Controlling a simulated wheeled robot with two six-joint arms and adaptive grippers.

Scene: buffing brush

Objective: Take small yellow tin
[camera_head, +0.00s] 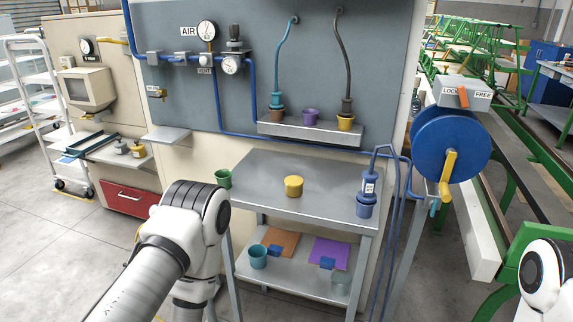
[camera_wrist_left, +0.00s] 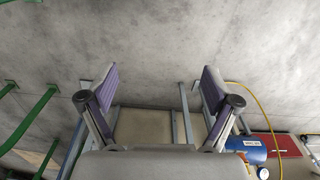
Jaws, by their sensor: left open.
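A small round yellow tin (camera_head: 294,186) stands on the top of the grey metal trolley (camera_head: 268,165), near its middle. My left arm comes in from the lower left in the head view, and its white joint is in front of the trolley's left side. My left gripper (camera_wrist_left: 160,98) shows in the left wrist view with its two purple-padded fingers wide apart and nothing between them. The tin cannot be made out in that view. In the head view the left fingers are hidden. Only a white joint of my right arm shows at the lower right; its gripper is out of frame.
The wall shelf (camera_head: 300,131) holds several cups. A blue hose reel (camera_head: 450,146) stands right. The trolley top around the tin is clear.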

